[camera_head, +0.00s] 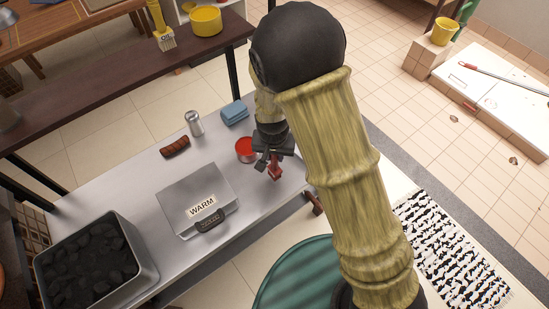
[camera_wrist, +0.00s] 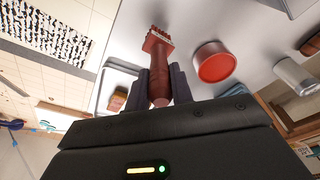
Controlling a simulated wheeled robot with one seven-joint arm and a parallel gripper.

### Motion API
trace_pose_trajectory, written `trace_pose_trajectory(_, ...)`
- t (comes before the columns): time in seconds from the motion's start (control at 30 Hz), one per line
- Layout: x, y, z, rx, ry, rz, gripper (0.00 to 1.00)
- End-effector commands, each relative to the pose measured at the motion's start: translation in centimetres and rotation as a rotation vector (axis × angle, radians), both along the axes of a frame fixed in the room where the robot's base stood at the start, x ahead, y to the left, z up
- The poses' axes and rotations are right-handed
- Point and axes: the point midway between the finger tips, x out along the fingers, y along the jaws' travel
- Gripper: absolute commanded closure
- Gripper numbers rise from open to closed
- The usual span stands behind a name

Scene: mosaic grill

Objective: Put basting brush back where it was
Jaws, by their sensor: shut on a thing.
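My gripper (camera_head: 272,158) is shut on the basting brush (camera_head: 276,172), above the right end of the metal table (camera_head: 150,190). In the wrist view, the reddish-brown brush (camera_wrist: 158,60) sits between the two dark fingers (camera_wrist: 161,85), its bristle end pointing away from my gripper. Part of its handle is hidden by the fingers. A small round pot of red sauce (camera_head: 245,149) stands on the table just left of my gripper; in the wrist view it is the red-topped pot (camera_wrist: 214,65) right of the brush, apart from it.
A box labelled WARM (camera_head: 196,200), a sausage-like item (camera_head: 175,147), a silver shaker (camera_head: 194,123) and a folded blue cloth (camera_head: 235,112) are on the table. A charcoal bin (camera_head: 148,255) stands at its left end. A green round surface (camera_head: 290,275) is in front, below.

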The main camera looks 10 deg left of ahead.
Motion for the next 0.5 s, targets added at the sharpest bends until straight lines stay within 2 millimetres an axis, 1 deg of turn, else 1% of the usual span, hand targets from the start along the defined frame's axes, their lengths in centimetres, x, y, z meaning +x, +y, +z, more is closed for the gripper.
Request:
trace_pose_trajectory(0.03,0.0,-0.1,-0.8,-0.003,0.004,-0.001,1.00)
trace_pose_trajectory(0.1,0.0,-0.1,-1.7,-0.003,0.004,-0.001,1.00)
trace_pose_trajectory(0.2,0.0,0.0,-2.4,-0.001,0.002,0.000,1.00)
trace_pose_trajectory(0.5,0.0,0.0,-2.6,0.000,0.000,0.000,1.00)
